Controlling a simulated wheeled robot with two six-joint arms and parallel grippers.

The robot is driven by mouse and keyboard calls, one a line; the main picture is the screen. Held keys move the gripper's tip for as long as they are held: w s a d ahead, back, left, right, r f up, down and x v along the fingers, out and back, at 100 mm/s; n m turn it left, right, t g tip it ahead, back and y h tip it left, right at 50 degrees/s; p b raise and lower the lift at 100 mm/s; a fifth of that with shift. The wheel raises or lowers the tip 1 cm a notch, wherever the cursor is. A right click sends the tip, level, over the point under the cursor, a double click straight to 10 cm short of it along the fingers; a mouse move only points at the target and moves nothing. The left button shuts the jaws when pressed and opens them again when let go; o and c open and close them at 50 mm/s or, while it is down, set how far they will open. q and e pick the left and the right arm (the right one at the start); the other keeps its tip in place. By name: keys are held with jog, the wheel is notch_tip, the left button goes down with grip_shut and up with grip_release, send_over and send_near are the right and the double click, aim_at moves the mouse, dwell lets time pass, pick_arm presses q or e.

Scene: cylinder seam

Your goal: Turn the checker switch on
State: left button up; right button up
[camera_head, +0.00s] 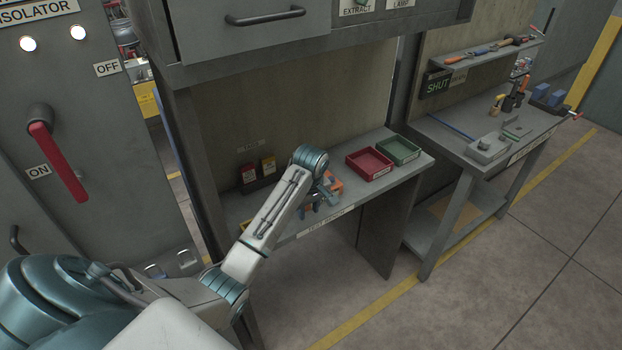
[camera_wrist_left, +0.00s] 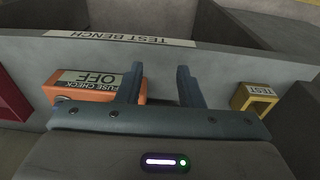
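The orange fuse checker (camera_wrist_left: 92,90) lies on the test bench at the left of the left wrist view, its label reading OFF upside down. In the head view the checker (camera_head: 335,184) is partly hidden behind my left gripper (camera_head: 319,200). My left gripper (camera_wrist_left: 158,84) is open, with two dark fingers apart and nothing held between them. The left finger overlaps the checker's right end in the picture; I cannot tell whether it touches. The checker's switch is not clearly visible. My right gripper is not in view.
A yellow TEST fixture (camera_wrist_left: 254,99) stands right of the fingers in the left wrist view. A red tray (camera_head: 369,163) and a green tray (camera_head: 399,151) stand on the bench (camera_head: 405,172). The cabinet (camera_head: 250,40) overhangs the bench. A red isolator handle (camera_head: 58,160) is at left.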

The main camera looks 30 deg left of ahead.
pick_arm(q)
jog(key=w+a+r+n, duration=0.1)
jog(key=w+r+n, duration=0.1)
jog(key=r, duration=0.1)
jog(key=w+a+r+n+b, duration=0.1)
jog(key=w+a+r+n, duration=0.1)
jog(key=w+r, duration=0.1)
jog(key=w+a+r+n+h, duration=0.1)
jog(key=w+a+r+n, duration=0.1)
jog(key=w+r, duration=0.1)
jog(key=shift+w+r+g, duration=0.15)
jog(key=shift+r+g, duration=0.05)
jog(key=shift+g, duration=0.2)
notch_tip(320, 180, down, 6)
jog(key=p, duration=0.3)
jog(key=shift+f, duration=0.9)
grip_shut()
